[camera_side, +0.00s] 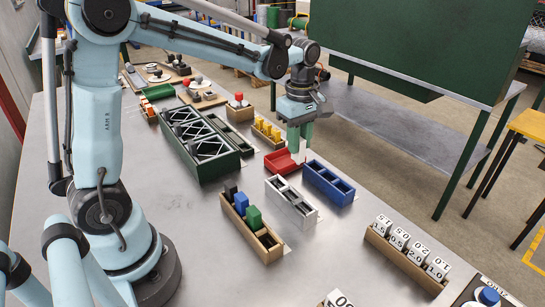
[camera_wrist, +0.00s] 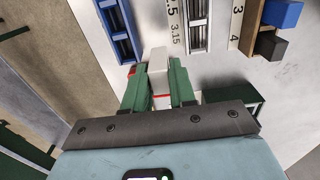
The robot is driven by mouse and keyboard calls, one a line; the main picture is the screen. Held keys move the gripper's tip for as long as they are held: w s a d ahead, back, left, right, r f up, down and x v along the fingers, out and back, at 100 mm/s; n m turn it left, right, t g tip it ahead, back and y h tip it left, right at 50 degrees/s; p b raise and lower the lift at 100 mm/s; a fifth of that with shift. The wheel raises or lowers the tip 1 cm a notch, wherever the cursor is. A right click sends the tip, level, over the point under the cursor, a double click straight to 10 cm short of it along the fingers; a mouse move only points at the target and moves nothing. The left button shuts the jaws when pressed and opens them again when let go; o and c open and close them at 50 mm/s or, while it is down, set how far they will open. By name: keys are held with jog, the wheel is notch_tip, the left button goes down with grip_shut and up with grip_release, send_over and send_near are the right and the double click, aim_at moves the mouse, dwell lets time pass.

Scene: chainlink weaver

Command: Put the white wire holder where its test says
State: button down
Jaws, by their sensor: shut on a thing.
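My gripper (camera_side: 300,143) points down with its green fingers shut on a pale white block, the white wire holder (camera_side: 300,156). In the wrist view the holder (camera_wrist: 158,62) sits between the two fingers (camera_wrist: 158,75). It is at the red tray (camera_side: 278,163), over its right part; whether it touches the tray I cannot tell. Bits of red show below the fingers in the wrist view. The white tray (camera_side: 289,197) stands in front, and the blue tray (camera_side: 329,183) to the right. Printed numbers such as 3.15 show beside the trays in the wrist view.
A wooden rack (camera_side: 268,247) holds black, blue and green blocks, with an empty place at its front. A dark green crate (camera_side: 205,160) stands left. Yellow pieces (camera_side: 267,129) stand behind. A rack of numbered white blocks (camera_side: 408,266) is front right.

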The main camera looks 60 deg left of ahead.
jog(key=w+r, duration=0.2)
jog(key=w, duration=0.4)
jog(key=shift+f, duration=4.15)
jog(key=c, duration=0.8)
grip_release()
jog(key=shift+c, duration=0.2)
notch_tip(320, 180, up, 12)
